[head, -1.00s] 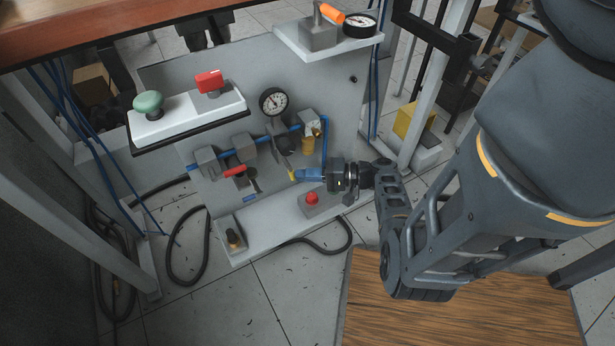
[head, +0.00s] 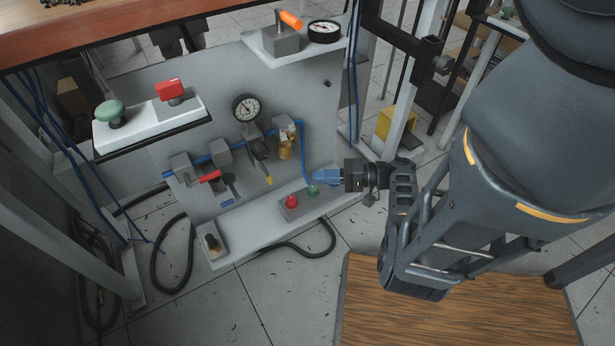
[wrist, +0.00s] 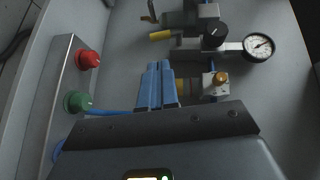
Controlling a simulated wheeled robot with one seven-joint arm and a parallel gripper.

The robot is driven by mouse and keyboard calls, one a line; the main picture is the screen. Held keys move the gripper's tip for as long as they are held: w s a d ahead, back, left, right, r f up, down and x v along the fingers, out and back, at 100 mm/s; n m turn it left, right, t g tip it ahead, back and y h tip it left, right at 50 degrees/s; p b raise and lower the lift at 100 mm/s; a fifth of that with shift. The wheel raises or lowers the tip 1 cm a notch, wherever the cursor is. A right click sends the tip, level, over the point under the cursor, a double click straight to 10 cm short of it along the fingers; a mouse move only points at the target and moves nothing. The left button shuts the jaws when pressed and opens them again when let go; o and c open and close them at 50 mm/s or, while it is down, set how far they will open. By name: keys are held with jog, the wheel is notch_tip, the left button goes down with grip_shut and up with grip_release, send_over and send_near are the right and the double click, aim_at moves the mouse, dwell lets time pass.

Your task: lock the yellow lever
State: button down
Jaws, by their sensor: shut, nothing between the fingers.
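The yellow lever (head: 268,180) shows as a small yellow handle tip below the round gauge on the grey panel, pointing down and slightly right in the head view. In the wrist view the yellow handle (wrist: 160,35) lies almost level, beyond the fingertips and apart from them. My gripper (head: 322,176) is to the right of the lever, with clear space between them. Its blue fingers (wrist: 158,84) are shut together with nothing between them.
A black gauge (head: 246,108) and a brass regulator (head: 286,144) sit near the lever. A red-handled valve (head: 209,177) is to its left. A red button (head: 292,202) and a green button (head: 313,191) stand below my gripper.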

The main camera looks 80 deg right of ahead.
jog(key=shift+s+d+r, duration=0.1)
jog(key=shift+s, duration=0.65)
jog(key=shift+s+d+r, duration=0.1)
jog(key=shift+s, duration=0.6)
